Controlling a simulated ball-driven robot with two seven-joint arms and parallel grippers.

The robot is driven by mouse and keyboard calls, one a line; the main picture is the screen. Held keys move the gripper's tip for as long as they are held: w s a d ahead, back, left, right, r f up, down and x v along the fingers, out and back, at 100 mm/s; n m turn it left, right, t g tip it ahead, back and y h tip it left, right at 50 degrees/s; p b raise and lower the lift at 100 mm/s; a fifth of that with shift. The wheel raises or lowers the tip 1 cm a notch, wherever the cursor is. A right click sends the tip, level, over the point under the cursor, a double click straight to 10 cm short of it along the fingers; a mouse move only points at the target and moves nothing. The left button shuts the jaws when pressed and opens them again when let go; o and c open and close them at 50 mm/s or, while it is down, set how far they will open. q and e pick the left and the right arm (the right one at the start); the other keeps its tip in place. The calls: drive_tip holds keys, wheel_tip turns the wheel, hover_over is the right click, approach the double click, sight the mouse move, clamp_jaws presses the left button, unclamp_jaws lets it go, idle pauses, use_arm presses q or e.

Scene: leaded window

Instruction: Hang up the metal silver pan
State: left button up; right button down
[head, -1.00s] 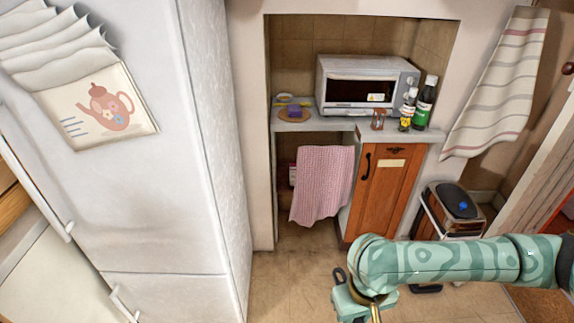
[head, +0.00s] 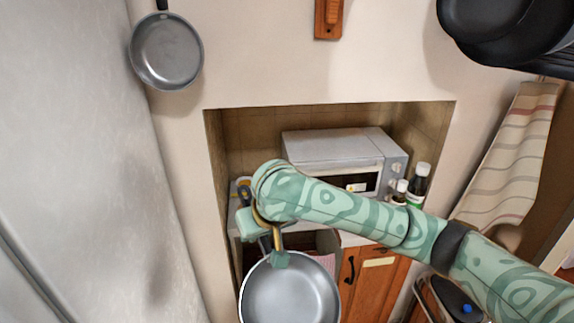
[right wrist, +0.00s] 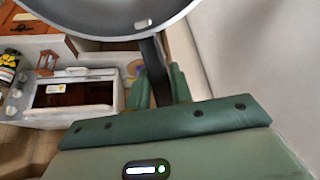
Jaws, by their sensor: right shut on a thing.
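My right gripper (head: 278,258) is shut on the handle of a silver pan (head: 290,292), in front of the alcove. The pan hangs below the gripper in the head view, its lower edge cut off by the frame. In the right wrist view the dark handle (right wrist: 152,62) runs between the two green fingers (right wrist: 160,88), and the pan's rim (right wrist: 115,38) shows at the top. A wooden wall piece (head: 328,18), perhaps a hanger, is at the top middle, apart from the pan; its upper end is cut off. My left gripper is out of view.
Another grey pan (head: 167,52) hangs on the wall at upper left. Dark pans (head: 505,28) are at upper right. A microwave (head: 335,145) and bottles (head: 419,185) stand in the alcove. The fridge (head: 75,150) is at left.

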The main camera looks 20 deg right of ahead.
drive_tip(key=w+a+r+m+t+p, duration=0.1)
drive_tip(key=w+r+t+p, duration=0.15)
drive_tip(key=r, duration=0.75)
drive_tip(key=w+r+m+t+p, duration=0.1)
drive_tip(key=w+r+t+p, duration=0.15)
drive_tip(key=r, duration=0.65)
drive_tip(key=d+r+m+t+h+p, duration=0.1)
drive_tip(key=d+r+m+h+p, duration=0.1)
drive_tip(key=r, duration=0.7)
drive_tip(key=d+r+m+t+h+p, duration=0.1)
drive_tip(key=d+r+m+h+p, duration=0.1)
drive_tip(key=r+h+p, duration=0.3)
drive_tip(key=d+r+m+t+h+p, duration=0.1)
drive_tip(key=d+r+m+h+p, duration=0.1)
drive_tip(key=r, duration=1)
drive_tip(key=d+h+p, duration=0.1)
drive_tip(key=d+p, duration=0.1)
drive_tip(key=shift+d+r+m+t+h+p, duration=0.3)
drive_tip(key=shift+r, duration=0.1)
drive_tip(key=shift+s+a, duration=0.1)
drive_tip(key=shift+a, duration=0.05)
